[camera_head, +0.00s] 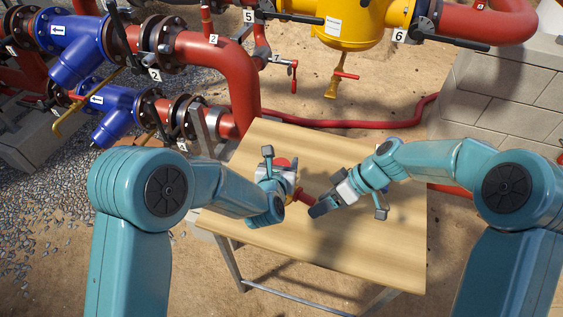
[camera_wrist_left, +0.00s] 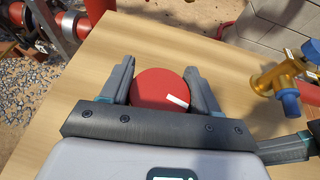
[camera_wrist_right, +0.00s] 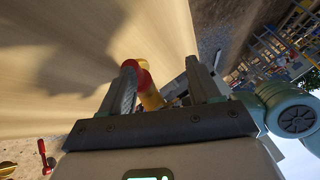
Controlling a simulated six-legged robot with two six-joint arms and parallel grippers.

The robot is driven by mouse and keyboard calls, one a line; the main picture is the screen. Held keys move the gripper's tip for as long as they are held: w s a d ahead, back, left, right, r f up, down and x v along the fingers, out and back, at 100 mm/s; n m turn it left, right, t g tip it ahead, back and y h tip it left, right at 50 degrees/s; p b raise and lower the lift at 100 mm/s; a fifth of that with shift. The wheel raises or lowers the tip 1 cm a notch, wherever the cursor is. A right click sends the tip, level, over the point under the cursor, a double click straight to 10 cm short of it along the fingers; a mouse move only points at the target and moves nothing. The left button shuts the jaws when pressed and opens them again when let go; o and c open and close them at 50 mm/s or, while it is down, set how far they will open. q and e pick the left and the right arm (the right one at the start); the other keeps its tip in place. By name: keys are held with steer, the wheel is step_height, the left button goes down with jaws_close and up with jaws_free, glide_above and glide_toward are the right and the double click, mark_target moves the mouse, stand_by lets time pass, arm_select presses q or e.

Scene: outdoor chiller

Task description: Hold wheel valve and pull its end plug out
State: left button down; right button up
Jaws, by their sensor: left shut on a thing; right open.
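The wheel valve's round red wheel (camera_wrist_left: 160,88) sits between the fingers of my left gripper (camera_wrist_left: 158,82), which is shut on it above the table. In the head view the wheel (camera_head: 283,163) is partly covered by that gripper (camera_head: 279,176). A red end piece (camera_head: 303,197), which looks like the plug, points right toward my right gripper (camera_head: 317,209). In the right wrist view a red piece (camera_wrist_right: 137,75) and a yellow body (camera_wrist_right: 152,98) show between the open fingers of my right gripper (camera_wrist_right: 160,80). I cannot tell whether they touch it.
The wooden table (camera_head: 350,255) is bare at the front. A brass fitting with blue parts (camera_wrist_left: 278,75) shows right in the left wrist view. Red pipes (camera_head: 235,80) and blue valves (camera_head: 85,45) stand behind left; a block wall (camera_head: 505,85) is behind right.

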mark_target(314, 203)
steer(key=s+f+m+y, duration=0.1)
steer(key=m, duration=0.1)
steer(key=s+f+m+y, duration=0.1)
steer(key=m+y, duration=0.1)
steer(key=s+f+m+y, duration=0.1)
steer(key=m, duration=0.2)
steer(key=shift+s+f+y, duration=0.15)
steer(key=shift+s+y, duration=0.15)
steer(key=shift+y, duration=0.1)
steer(key=m, duration=0.1)
steer(key=m+t+y, duration=0.1)
steer(key=m+y, duration=0.1)
steer(key=m, duration=0.1)
steer(key=shift+d+f, duration=0.25)
steer(key=d+m+t, duration=0.1)
steer(key=m+t, duration=0.2)
steer(key=m, duration=0.1)
steer(key=w+d+f+m+t, duration=0.1)
steer(key=d+m+t, duration=0.1)
steer(key=m+t, duration=0.1)
steer(key=w+d+f+m+t, duration=0.1)
steer(key=d+m+t, duration=0.1)
steer(key=m, duration=0.3)
steer(key=shift+w+t, duration=0.15)
steer(key=shift+t, duration=0.45)
steer(key=x, duration=0.9)
steer(key=shift+w+a+r, duration=0.1)
steer(key=shift+w+a, duration=0.15)
steer(key=shift+a, duration=0.05)
jaws_close()
